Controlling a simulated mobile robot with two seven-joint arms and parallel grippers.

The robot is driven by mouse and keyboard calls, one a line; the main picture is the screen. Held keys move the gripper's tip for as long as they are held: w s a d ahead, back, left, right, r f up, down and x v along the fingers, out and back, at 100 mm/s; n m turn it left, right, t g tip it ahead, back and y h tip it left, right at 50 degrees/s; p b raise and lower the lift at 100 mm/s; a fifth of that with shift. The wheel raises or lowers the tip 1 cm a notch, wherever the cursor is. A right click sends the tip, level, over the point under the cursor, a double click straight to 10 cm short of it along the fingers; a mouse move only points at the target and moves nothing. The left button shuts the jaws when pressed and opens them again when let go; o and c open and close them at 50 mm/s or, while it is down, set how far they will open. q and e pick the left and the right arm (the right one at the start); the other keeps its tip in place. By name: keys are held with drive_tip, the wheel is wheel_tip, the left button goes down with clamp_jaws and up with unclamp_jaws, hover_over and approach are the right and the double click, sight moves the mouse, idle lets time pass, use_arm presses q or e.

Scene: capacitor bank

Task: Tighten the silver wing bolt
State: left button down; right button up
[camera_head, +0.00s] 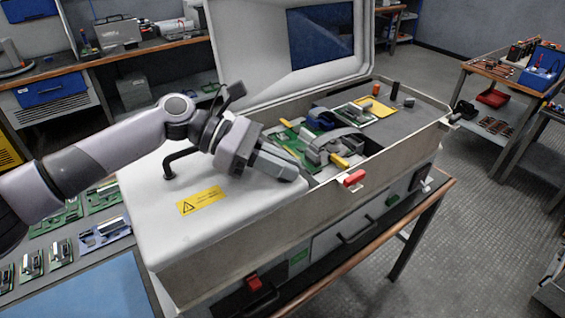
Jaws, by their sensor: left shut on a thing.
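My left arm comes in from the left over the white lid of the large case. My left gripper (293,172) points right and down into the open compartment of the case (400,163), at its left end. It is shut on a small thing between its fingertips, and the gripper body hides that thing. I take it to be the silver wing bolt, but I see no part of the bolt itself. Green circuit boards (290,141) and a grey clamp-like part with a yellow end (330,146) lie just right of and behind the gripper. My right gripper is not in view.
A black handle (182,160) stands on the white cover (150,215) beneath my left arm. The raised lid (238,50) with a dark screen stands behind. A red latch (354,178) is on the front rim. Black and orange posts rise at the far right end.

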use_arm(q)
drive_tip(key=m+g, duration=0.1)
drive_tip(key=g, duration=0.1)
drive_tip(key=m+g+y, duration=0.1)
drive_tip(key=m, duration=0.1)
drive_tip(key=shift+d+f+g, duration=0.1)
drive_tip(key=shift+f+g, duration=0.1)
drive_tip(key=shift+g, duration=0.2)
drive_tip(key=shift+m+g+y+b, duration=0.5)
drive_tip(key=shift+m+g+y, duration=0.1)
drive_tip(key=shift+m, duration=0.3)
drive_tip(key=shift+r+m+g+y+b, duration=0.1)
drive_tip(key=shift+m+g+y+b, duration=0.65)
drive_tip(key=shift+m+g, duration=0.25)
drive_tip(key=c, duration=1.3)
unclamp_jaws()
drive_tip(key=shift+n+t+h+p, duration=0.25)
drive_tip(key=shift+n+t+p, duration=0.05)
drive_tip(key=shift+p, duration=0.1)
drive_tip(key=shift+r+n+t+h+p, duration=0.1)
drive_tip(key=shift+n+t+h+p, duration=0.2)
drive_tip(key=shift+n+t+p, duration=0.15)
